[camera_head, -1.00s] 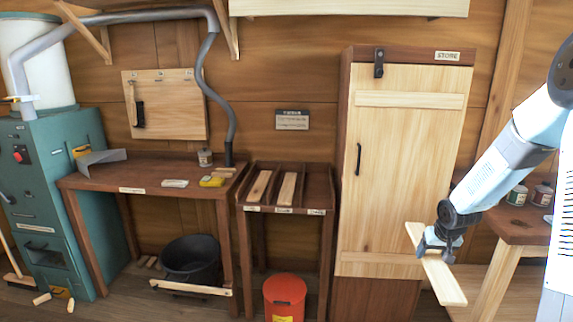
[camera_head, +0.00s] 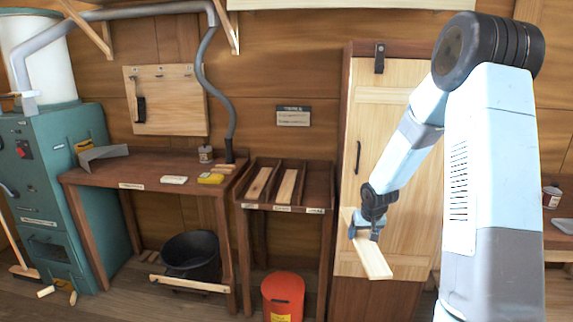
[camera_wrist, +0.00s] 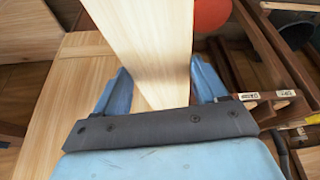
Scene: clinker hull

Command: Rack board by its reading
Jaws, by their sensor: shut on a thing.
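A pale wooden board (camera_head: 373,258) is held in my gripper (camera_head: 366,230), which is shut on it in front of the cabinet door; the board tilts down to the right. In the wrist view the board (camera_wrist: 150,40) stands between the blue fingers of my gripper (camera_wrist: 158,88). The dark wooden rack (camera_head: 318,190) stands left of the cabinet, apart from the board. Boards (camera_head: 262,184) lie in its left and middle slots; its right slot looks empty. Its front labels are too small to read. A reading on the board is not visible.
The cabinet (camera_head: 347,150) with a pale door is behind my arm. An orange-red bin (camera_head: 283,296) stands below the rack. A workbench (camera_head: 140,172) with a yellow meter-like item (camera_head: 211,178) is left of the rack. A black tub (camera_head: 190,256) sits under it.

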